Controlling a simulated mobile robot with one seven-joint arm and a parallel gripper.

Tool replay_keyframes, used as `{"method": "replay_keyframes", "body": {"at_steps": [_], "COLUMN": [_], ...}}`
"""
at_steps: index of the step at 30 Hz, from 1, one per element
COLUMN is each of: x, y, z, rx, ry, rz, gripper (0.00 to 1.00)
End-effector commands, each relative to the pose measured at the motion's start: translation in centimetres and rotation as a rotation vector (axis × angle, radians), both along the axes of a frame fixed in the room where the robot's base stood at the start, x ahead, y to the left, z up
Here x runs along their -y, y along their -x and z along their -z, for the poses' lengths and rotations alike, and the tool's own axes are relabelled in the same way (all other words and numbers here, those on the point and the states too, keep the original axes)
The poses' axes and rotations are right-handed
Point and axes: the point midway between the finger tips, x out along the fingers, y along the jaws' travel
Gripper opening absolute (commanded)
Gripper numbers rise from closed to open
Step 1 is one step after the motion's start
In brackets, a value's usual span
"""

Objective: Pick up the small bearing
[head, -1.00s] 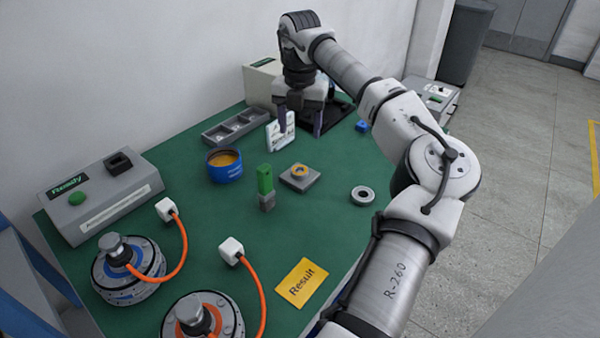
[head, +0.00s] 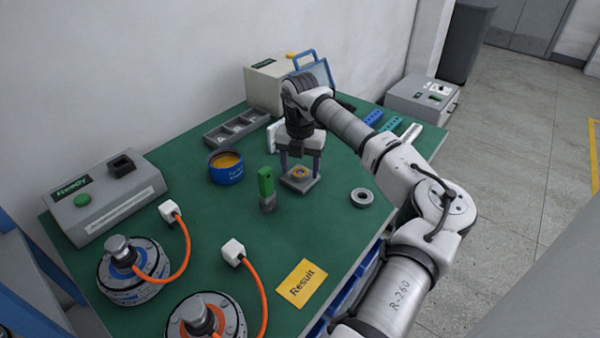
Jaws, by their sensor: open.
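Two ring-shaped parts are in the head view. A small ring with an orange-yellow face (head: 300,172) lies on a square grey block (head: 299,186). A larger plain grey ring (head: 362,197), which looks like a bearing, lies flat on the green table to the right. I cannot tell for sure which one is the small bearing. My gripper (head: 300,167) points down with its two fingers apart, over the grey block. The orange-yellow ring shows between the fingers. I cannot tell whether the fingers touch anything.
A green-topped grey tool (head: 266,190) stands just left of the block, with a blue tin (head: 226,168) further left. A grey compartment tray (head: 237,128) is behind. A yellow Result card (head: 301,283) and two motors with orange cables (head: 133,269) are in front.

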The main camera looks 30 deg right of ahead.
Motion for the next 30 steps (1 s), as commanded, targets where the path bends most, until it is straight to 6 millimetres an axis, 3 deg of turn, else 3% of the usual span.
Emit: {"method": "replay_keyframes", "body": {"at_steps": [2, 14, 23, 30], "x": [0.0, 0.0, 0.0, 0.0], "y": [0.0, 0.0, 0.0, 0.0], "z": [0.0, -0.1, -0.3, -2.7], "rx": [0.0, 0.0, 0.001, 0.001], "ry": [0.0, 0.0, 0.001, 0.003], "rz": [0.0, 0.0, 0.0, 0.0], "gripper": [0.62, 0.13, 0.13, 0.13]}}
